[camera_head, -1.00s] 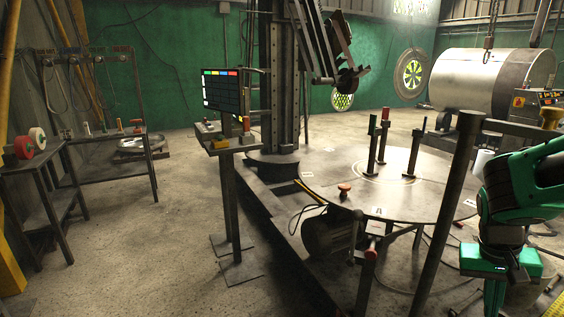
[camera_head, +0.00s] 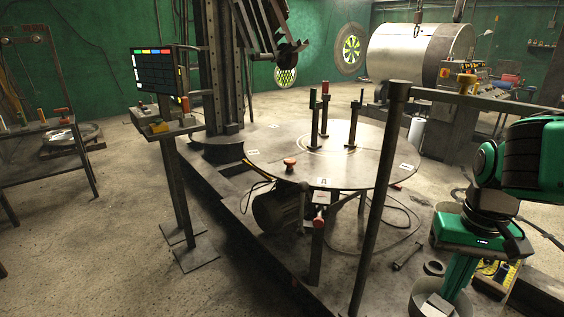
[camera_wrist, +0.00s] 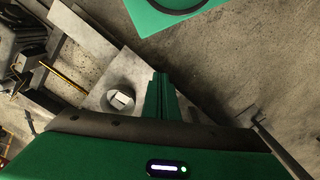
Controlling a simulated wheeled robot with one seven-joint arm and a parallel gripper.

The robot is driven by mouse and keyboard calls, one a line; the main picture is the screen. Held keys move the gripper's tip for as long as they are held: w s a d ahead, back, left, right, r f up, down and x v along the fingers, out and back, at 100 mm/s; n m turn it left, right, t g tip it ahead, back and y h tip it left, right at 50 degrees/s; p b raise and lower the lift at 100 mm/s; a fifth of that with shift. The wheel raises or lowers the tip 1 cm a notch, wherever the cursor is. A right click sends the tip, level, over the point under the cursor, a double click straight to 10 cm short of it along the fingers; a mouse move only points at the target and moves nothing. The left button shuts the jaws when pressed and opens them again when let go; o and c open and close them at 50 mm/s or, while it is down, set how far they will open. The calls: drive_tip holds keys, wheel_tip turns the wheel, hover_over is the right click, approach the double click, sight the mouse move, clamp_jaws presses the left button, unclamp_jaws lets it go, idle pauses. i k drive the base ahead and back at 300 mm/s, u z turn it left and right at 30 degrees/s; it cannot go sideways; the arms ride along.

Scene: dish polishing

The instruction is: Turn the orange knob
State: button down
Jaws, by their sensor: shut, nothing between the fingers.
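An orange knob (camera_head: 290,163) with a rounded cap stands on the near edge of the round metal table. A smaller orange-red knob (camera_head: 184,103) shows on the control stand at the left. I cannot tell which one the task means. My gripper (camera_head: 452,287) is shut and empty, pointing down at the lower right, well apart from all three. In the wrist view its green fingers (camera_wrist: 162,97) are together, and no orange knob is clearly visible there.
A dark post (camera_head: 378,200) with a rail stands between my arm and the round table (camera_head: 265,150). A round container (camera_head: 425,297) is beside my gripper. A screen (camera_head: 157,72) tops the control stand. Open floor (camera_head: 110,230) lies at the left.

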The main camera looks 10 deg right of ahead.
sight(289, 162)
drive_tip(key=k, duration=0.6)
drive_tip(key=u, duration=0.6)
drive_tip(key=i, duration=1.4)
drive_tip(key=z, duration=0.45)
